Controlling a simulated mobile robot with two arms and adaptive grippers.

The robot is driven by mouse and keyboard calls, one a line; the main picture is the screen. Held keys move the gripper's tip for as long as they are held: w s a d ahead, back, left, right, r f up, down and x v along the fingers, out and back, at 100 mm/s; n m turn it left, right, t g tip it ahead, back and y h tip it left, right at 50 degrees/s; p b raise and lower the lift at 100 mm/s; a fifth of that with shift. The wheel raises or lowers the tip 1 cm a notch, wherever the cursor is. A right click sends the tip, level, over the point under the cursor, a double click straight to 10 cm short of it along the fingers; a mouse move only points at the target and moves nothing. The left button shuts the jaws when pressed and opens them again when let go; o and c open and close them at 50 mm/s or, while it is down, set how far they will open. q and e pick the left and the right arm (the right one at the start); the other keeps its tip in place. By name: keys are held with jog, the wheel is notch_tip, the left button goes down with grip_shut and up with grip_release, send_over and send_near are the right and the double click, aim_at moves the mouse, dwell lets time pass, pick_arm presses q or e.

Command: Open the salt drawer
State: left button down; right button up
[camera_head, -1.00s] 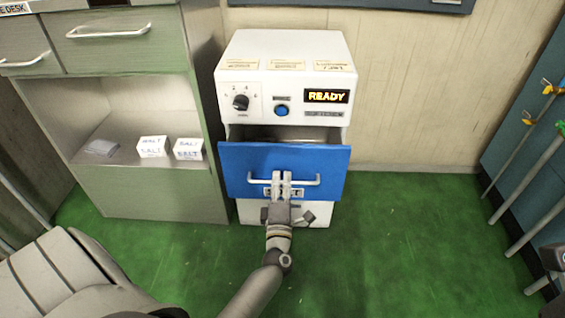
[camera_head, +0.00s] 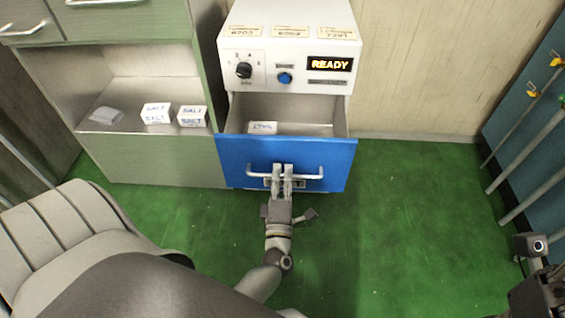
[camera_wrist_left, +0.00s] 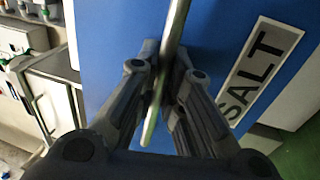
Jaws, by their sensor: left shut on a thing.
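The salt drawer (camera_head: 232,158) has a blue front and stands pulled well out of the white machine (camera_head: 290,38). A white packet with lettering (camera_head: 262,128) lies inside it near the back. My left gripper (camera_head: 282,172) is shut on the drawer's light bar handle (camera_head: 312,176), near its middle. In the left wrist view the handle (camera_wrist_left: 172,60) runs between the two fingers, and a SALT label (camera_wrist_left: 262,68) shows on the blue front. My right gripper (camera_head: 540,295) is only partly visible at the lower right edge, and its fingers cannot be made out.
A green cabinet (camera_head: 155,170) stands left of the machine, with two salt boxes (camera_head: 156,113) (camera_head: 192,116) on its shelf. Blue equipment with pipes (camera_head: 530,110) stands at the right. The green floor (camera_head: 400,230) in front is clear.

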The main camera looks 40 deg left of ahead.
pick_arm(q)
jog(key=c, duration=1.8)
grip_release()
jog(key=v, duration=1.2)
